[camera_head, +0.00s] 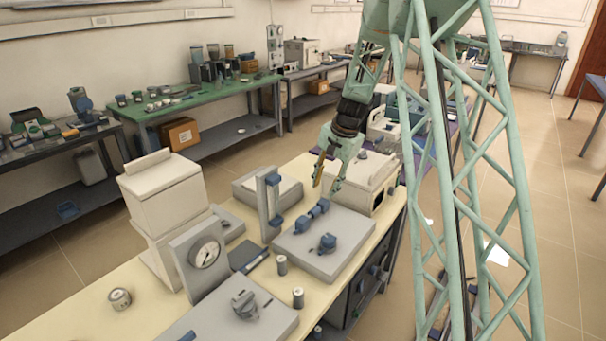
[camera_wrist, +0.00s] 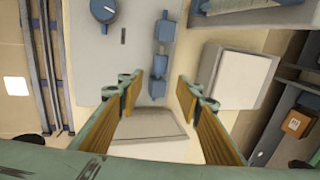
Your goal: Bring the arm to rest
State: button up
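My gripper (camera_head: 328,178) hangs above the bench in the head view, pointing down, with its green fingers spread. In the wrist view its two fingers with tan pads (camera_wrist: 157,108) stand wide apart with nothing between them. Below them in the wrist view lie a grey plate with blue blocks (camera_wrist: 160,58) and a pale box-shaped unit (camera_wrist: 150,126). In the head view the gripper is beside a white muffle furnace (camera_head: 362,180), near its left front; I cannot tell whether they touch.
The cream bench (camera_head: 75,312) carries a dial gauge unit (camera_head: 187,258), a grey plate with blue knobs (camera_head: 300,255), a blue-and-grey upright (camera_head: 268,205) and small cylinders (camera_head: 281,265). A tall white box (camera_head: 163,195) stands at left.

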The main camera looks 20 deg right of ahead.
jog(key=s+a+r+n, duration=0.3)
jog(key=s+a+r, duration=0.5)
jog(key=s+r, duration=0.35)
jog(key=s+a+r+n, duration=0.3)
jog(key=s+a+r, duration=0.5)
jog(key=s+r, duration=0.4)
jog(key=s+a+r+n, duration=0.1)
jog(key=s+a+n, duration=0.1)
jog(key=s, duration=0.8)
jog(key=s+a+r+n+t+h, duration=0.1)
jog(key=s+a+r+n, duration=0.1)
jog(key=s, duration=0.9)
jog(key=s+a+r+n, duration=0.2)
jog(key=s, duration=0.9)
jog(key=shift+w+a, duration=0.1)
